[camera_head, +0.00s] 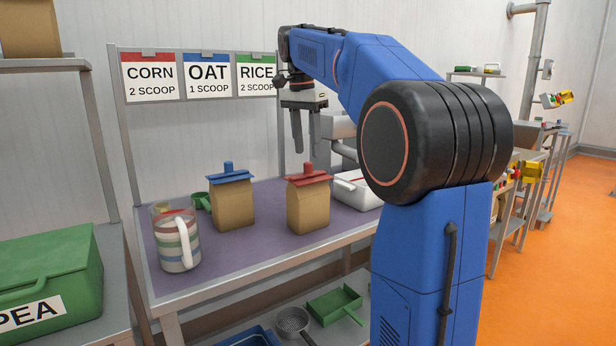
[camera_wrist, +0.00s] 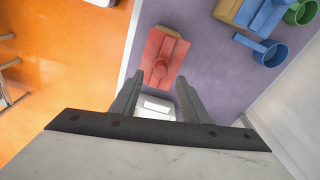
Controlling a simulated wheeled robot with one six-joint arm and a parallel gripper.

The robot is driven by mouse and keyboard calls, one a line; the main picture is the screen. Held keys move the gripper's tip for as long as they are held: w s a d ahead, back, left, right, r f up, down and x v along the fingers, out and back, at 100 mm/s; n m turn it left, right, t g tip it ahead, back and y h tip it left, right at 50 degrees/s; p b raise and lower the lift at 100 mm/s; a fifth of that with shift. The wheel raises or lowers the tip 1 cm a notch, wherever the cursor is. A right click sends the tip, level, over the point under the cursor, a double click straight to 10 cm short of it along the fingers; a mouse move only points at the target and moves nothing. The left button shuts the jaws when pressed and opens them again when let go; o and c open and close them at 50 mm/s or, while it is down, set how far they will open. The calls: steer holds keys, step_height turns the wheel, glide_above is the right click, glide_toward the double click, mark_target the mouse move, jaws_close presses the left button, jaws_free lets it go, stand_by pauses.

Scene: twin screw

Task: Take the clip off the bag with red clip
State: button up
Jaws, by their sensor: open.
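A brown paper bag (camera_head: 308,208) stands upright on the purple bench top, with a red clip (camera_head: 309,176) across its top. In the wrist view the red clip (camera_wrist: 162,58) shows from above, just beyond my fingertips. My gripper (camera_head: 305,152) is open and empty, above the bench and over the area of the red-clip bag. The fingers do not appear to touch the clip. The bag below is mostly hidden by the clip there.
A second bag (camera_head: 233,205) with a blue clip (camera_head: 229,174) stands to the left. Beside it are a green scoop (camera_head: 201,201) and a striped jug (camera_head: 177,243). A white container (camera_head: 355,191) stands right of the red-clip bag. Label cards (camera_head: 208,76) hang behind.

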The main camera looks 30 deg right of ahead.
mark_target(308, 163)
steer(key=shift+w+d+f, duration=0.1)
steer(key=shift+d+f, duration=0.05)
steer(key=shift+f, duration=1.3)
steer(key=shift+d+f, duration=0.1)
steer(key=shift+f, duration=1.35)
jaws_close()
